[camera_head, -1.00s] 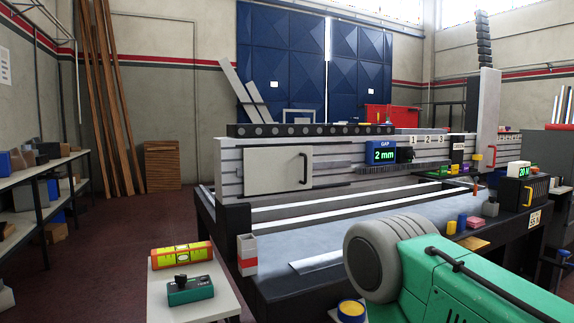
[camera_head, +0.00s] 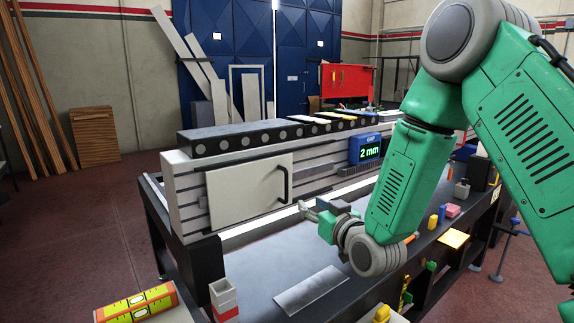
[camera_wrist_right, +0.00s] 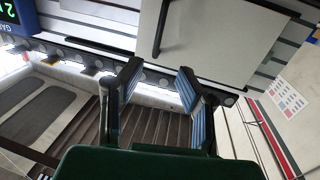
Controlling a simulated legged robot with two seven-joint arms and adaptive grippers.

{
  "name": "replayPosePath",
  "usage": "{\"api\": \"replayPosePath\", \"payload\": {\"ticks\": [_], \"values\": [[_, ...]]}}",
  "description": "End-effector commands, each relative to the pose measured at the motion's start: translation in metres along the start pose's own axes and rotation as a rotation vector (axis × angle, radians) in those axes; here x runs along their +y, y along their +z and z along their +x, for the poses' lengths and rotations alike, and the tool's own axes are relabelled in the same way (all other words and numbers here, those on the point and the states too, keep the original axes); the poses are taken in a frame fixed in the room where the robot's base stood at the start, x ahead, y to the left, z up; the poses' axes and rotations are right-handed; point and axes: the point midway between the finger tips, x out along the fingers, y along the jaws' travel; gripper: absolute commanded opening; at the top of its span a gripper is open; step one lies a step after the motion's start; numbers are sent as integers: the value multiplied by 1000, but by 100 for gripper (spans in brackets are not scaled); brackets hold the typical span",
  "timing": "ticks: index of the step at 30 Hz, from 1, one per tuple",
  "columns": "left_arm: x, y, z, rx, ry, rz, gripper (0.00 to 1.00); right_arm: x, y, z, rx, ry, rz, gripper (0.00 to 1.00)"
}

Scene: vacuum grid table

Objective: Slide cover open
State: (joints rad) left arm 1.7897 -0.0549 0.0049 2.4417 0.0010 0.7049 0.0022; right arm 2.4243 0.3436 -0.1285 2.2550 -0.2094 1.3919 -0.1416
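The cover is a pale flat panel (camera_head: 245,192) on the front of the slotted beam at the table's back edge, with a dark vertical bar handle (camera_head: 284,184) near its right edge. The cover (camera_wrist_right: 222,38) and its handle (camera_wrist_right: 160,28) also show in the right wrist view. My right gripper (camera_head: 306,210) is in front of the beam, a little right of and below the handle, apart from it. In the right wrist view my right gripper (camera_wrist_right: 158,76) has its two blue-padded fingers spread with nothing between them. My left gripper is out of view.
A display reading 2 mm (camera_head: 366,148) sits on the beam right of the cover. A metal sheet (camera_head: 310,290) lies on the grey table top.

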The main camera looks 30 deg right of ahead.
Motion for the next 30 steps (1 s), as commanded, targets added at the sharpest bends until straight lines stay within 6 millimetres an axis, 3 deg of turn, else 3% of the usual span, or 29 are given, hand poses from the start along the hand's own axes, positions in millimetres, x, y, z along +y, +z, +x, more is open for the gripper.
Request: {"api": "replayPosePath", "payload": {"ticks": [2,8,21,30], "values": [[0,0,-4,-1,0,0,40,3,-13,5,28,5,1,31],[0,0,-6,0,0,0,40,5,-14,32,34,6,0,31],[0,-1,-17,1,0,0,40,5,-16,119,32,5,1,31],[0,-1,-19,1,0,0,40,5,-16,140,31,5,1,31]]}}
